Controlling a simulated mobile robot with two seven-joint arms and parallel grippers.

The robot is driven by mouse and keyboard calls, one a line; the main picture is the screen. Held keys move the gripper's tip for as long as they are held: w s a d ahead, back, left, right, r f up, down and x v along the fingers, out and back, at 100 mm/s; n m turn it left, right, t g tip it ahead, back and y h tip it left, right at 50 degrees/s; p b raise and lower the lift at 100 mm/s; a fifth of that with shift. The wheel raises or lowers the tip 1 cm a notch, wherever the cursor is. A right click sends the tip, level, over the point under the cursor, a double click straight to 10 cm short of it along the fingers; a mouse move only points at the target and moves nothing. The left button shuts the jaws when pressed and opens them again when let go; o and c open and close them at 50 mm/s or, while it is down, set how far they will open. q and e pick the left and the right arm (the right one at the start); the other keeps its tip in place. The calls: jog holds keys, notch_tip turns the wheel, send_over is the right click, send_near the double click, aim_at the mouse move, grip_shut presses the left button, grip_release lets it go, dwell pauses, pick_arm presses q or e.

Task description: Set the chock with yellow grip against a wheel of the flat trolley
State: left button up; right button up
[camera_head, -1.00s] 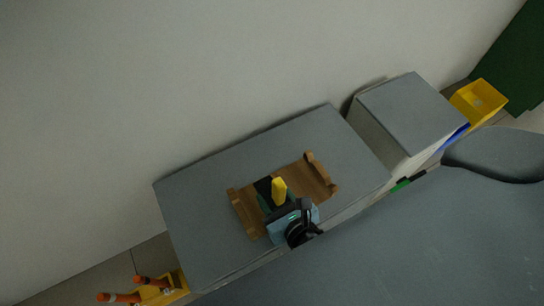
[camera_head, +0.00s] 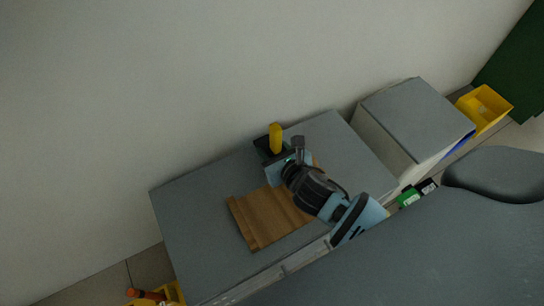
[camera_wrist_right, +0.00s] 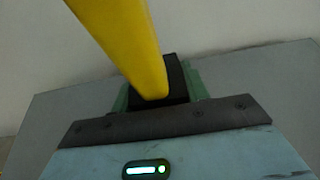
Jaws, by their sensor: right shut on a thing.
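The chock is a dark block with an upright yellow grip (camera_head: 275,138). It is near the far edge of the grey table top, close to the wall. My right gripper (camera_head: 275,158) is shut on it; the wrist view shows the yellow grip (camera_wrist_right: 130,45) and black block beyond the gripper body, with green parts at both sides. I cannot tell whether the chock touches the table. A wooden board with raised ends (camera_head: 268,215) lies on the table, partly hidden by my right arm. My left gripper is not in view.
The grey table top (camera_head: 200,205) is bare left of the board. A grey-topped box (camera_head: 415,115) stands to the right, then a yellow bin (camera_head: 487,105). A green item (camera_head: 408,197) is near the box. The wall runs behind.

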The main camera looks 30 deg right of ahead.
jog(key=shift+s+f+b, duration=0.1)
jog(key=shift+f+b, duration=1)
jog(key=shift+f, duration=0.6)
jog(key=shift+r, duration=0.1)
jog(key=shift+f, duration=0.2)
jog(key=o, duration=1.3)
jog(key=shift+f, duration=0.1)
jog(key=shift+c, duration=0.2)
